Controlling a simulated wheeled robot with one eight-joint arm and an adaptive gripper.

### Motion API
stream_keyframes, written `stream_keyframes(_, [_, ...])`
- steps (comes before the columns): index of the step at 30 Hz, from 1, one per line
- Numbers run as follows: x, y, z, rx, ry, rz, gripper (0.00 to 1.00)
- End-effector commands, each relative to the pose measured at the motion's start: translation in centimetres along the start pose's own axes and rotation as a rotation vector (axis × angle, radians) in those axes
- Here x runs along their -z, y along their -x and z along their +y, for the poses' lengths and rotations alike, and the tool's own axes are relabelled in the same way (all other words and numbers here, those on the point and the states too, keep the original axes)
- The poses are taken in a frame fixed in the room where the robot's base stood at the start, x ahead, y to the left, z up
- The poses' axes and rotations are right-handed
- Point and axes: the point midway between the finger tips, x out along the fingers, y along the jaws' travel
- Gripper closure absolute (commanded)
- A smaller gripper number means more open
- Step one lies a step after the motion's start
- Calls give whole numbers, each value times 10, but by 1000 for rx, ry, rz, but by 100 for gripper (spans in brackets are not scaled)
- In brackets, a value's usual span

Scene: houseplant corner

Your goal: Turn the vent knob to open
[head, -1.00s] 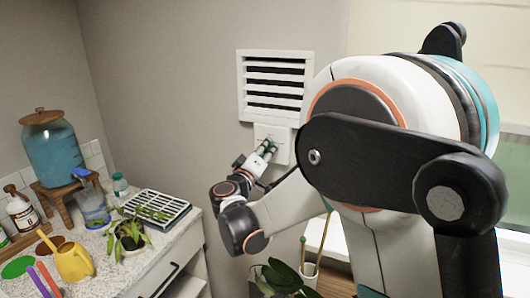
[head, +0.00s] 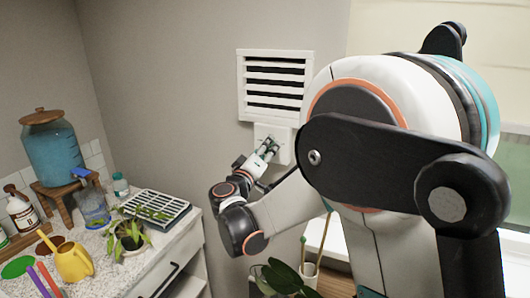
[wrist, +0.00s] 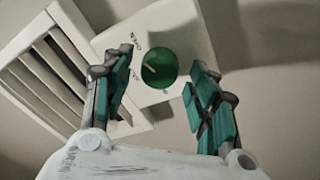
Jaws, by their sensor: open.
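The vent knob (wrist: 159,69) is round and green with a pale pointer line, on a white plate (wrist: 140,38) marked "OPEN" at its upper left in the wrist view. In the head view the plate (head: 284,152) is on the wall below the louvred vent (head: 243,88), and my arm hides the knob. My gripper (wrist: 161,75) is open, its teal-padded fingers showing on either side of the knob with visible gaps. It also shows in front of the plate in the head view (head: 268,147). I cannot tell how far the fingertips are from the plate.
At the left, a counter (head: 152,262) holds a water dispenser (head: 54,152), a yellow watering can (head: 73,263), a potted plant (head: 130,236) and a slotted tray (head: 157,207). A leafy plant (head: 283,277) stands below my arm. The wall around the plate is clear.

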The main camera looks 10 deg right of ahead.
Motion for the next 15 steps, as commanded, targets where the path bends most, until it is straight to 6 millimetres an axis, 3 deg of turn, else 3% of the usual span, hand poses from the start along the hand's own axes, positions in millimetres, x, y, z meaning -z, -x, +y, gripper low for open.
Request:
stream_keyframes(5, [0, 22, 0, 2, 0, 2, 47])
stream_keyframes(15, [1, 90, -1, 2, 0, 3, 47])
